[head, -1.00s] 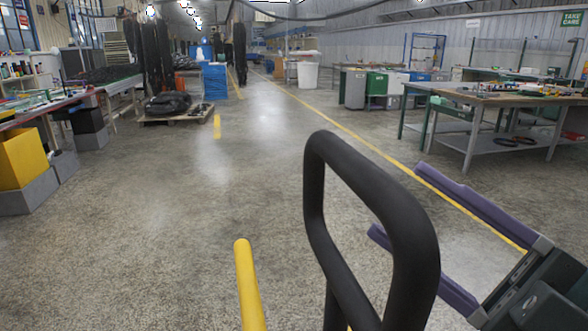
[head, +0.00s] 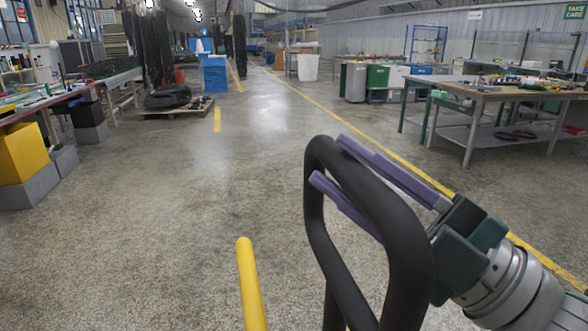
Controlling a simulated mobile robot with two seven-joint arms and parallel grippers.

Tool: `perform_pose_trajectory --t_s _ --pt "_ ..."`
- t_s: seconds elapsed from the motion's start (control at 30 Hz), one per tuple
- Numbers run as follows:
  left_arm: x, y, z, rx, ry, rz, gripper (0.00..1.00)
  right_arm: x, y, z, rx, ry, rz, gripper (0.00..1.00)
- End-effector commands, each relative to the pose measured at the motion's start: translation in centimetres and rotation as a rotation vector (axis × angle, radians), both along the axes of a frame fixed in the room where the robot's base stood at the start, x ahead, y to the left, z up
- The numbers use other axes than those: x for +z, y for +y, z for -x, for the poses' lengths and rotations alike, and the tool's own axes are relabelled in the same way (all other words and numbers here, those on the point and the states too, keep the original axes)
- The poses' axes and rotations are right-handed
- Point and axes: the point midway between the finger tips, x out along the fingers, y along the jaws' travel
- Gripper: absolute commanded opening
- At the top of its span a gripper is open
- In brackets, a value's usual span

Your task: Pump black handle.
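The black handle (head: 408,278) is a thick loop that rises from the bottom edge of the head view, right of centre. My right gripper (head: 326,160) comes in from the lower right, with two purple fingers along the loop's upper right side. One finger lies along the outer side of the bar. The other passes through the opening, with its tip by the loop's left bar. The black bar fills the narrow gap between them, so the gripper looks shut on it. The bar hides part of the lower finger. My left gripper is not in view.
A yellow bar (head: 251,285) stands left of the handle. A workbench (head: 500,95) is at the right, and a table (head: 60,97) with yellow and grey boxes (head: 22,155) is at the left. The floor ahead is clear.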

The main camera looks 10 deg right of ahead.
Motion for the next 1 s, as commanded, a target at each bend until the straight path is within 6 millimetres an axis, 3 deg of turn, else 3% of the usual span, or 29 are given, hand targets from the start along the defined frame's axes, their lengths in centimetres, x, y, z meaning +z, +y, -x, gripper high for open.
perform_pose_trajectory --t_s 0.03,0.33,1.0 --pt "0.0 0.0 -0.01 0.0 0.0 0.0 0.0 -0.01 -0.01 0.01 0.0 0.0 0.0 0.32" --pt "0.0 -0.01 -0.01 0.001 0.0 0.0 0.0 -0.01 -0.02 0.02 0.0 0.0 0.0 0.0" --pt "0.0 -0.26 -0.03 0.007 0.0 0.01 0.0 -0.02 -0.02 0.01 0.0 0.001 0.001 0.0"
